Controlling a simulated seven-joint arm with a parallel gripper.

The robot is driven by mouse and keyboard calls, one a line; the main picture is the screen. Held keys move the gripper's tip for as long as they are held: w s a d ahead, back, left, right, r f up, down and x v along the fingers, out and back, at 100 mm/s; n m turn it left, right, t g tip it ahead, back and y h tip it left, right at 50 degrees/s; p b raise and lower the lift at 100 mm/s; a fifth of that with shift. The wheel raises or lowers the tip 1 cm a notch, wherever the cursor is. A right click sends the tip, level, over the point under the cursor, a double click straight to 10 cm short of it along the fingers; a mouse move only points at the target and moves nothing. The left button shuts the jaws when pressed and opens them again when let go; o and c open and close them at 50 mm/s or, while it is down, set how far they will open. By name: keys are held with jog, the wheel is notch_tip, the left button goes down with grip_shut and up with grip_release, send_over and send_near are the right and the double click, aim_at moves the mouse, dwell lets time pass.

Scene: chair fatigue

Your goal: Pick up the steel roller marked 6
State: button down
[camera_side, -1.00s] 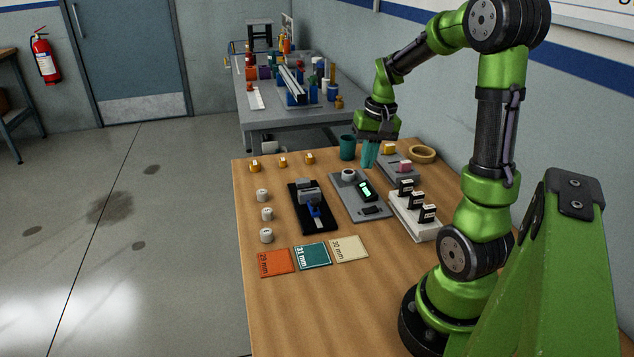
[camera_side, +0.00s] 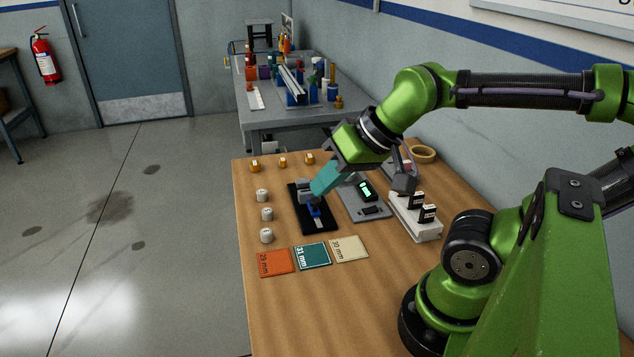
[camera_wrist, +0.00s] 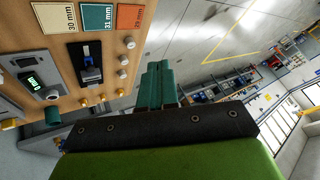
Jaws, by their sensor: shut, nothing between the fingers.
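Several small rollers stand on the wooden table. Three pale steel-coloured ones form a column at the left: a back one (camera_side: 262,195), a middle one (camera_side: 267,214) and a front one (camera_side: 266,235). Their markings are too small to read, so I cannot tell which is 6. They also show in the wrist view, right of the black fixture (camera_wrist: 90,72). My gripper (camera_side: 317,189) has teal fingers, shut and empty, tilted down-left. In the side view it overlaps the black fixture, right of the rollers. The closed fingers (camera_wrist: 158,68) also show in the wrist view.
Three brass rollers (camera_side: 283,162) stand along the back edge. A grey gauge with a green display (camera_side: 367,190) and a white rack with black-topped pieces (camera_side: 410,222) stand to the right. Orange (camera_side: 276,263), teal (camera_side: 313,256) and cream (camera_side: 349,248) cards lie in front.

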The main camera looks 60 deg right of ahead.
jog(key=c, duration=1.8)
grip_release()
jog(key=o, duration=1.1)
jog(key=n+g+h, duration=0.2)
jog(key=n+g, duration=0.2)
jog(key=g, duration=0.3)
send_over(266, 231)
jog(key=f, duration=1.8)
jog(key=shift+w+a+f, duration=0.1)
jog(key=shift+a+f, duration=0.1)
jog(key=shift+d+f, duration=0.2)
jog(key=shift+f, duration=2.4)
